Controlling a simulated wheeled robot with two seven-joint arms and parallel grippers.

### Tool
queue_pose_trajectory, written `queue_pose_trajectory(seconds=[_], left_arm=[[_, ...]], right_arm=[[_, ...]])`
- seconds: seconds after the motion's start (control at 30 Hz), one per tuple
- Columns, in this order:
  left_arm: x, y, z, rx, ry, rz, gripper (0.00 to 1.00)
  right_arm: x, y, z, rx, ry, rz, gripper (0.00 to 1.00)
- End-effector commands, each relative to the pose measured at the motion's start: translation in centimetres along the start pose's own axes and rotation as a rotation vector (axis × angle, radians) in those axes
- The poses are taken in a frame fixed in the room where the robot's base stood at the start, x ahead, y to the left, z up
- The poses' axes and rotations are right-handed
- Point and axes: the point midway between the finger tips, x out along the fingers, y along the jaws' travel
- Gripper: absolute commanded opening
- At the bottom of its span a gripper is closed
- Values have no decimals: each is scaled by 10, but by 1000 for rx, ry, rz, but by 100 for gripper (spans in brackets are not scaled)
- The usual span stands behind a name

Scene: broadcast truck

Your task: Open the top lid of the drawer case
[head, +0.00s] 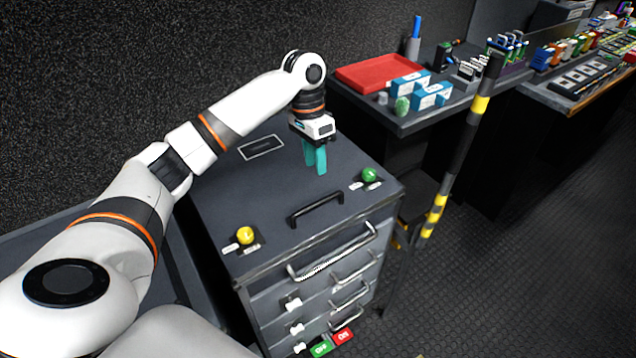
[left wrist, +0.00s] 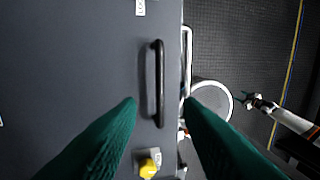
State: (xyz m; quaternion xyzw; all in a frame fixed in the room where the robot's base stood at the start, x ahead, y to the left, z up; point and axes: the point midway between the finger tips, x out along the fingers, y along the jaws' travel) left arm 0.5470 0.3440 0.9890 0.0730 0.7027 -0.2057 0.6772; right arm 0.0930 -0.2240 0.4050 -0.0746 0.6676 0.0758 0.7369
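The drawer case (head: 255,268) is a dark grey cabinet with a flat top lid (head: 235,195), which lies shut. A black bar handle (head: 315,209) stands on the lid near its front edge. My left gripper (head: 316,170) is above the lid, behind the handle in the head view, with teal fingers pointing down. In the left wrist view the fingers (left wrist: 160,115) are spread apart and empty, and the black handle (left wrist: 159,85) shows between and beyond them. The handle is not held. My right gripper is not in the head view; a small dark gripper-like shape shows at the right of the left wrist view.
A yellow knob (head: 245,235) and a green knob (head: 369,174) sit on the lid's front corners. Silver drawer handles (head: 335,250) stick out in front. A black-and-yellow pole (head: 462,140) stands at the right. A table with a red tray (head: 378,73) is behind it.

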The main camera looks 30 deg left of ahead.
Motion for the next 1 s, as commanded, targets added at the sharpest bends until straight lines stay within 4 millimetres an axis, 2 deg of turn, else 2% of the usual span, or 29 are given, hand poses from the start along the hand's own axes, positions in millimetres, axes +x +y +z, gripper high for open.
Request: queue_pose_trajectory(seconds=[0.07, 0.17, 0.27, 0.4, 0.7, 0.83, 1.0], left_arm=[[-13, 3, -3, -5, 3, -6, 34], [-13, 4, -5, -6, 8, -11, 34], [-1, 4, -5, -6, 9, -12, 34], [26, 3, -6, -5, 11, -12, 34], [81, 2, -5, -3, 8, -11, 34], [95, 2, -5, -4, 6, -10, 34], [101, 2, -5, -4, 5, -9, 34]], right_arm=[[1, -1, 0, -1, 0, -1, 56], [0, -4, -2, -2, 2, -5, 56], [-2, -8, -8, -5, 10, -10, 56], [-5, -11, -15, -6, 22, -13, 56], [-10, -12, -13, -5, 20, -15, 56], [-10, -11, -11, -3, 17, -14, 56], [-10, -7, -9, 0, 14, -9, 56]])
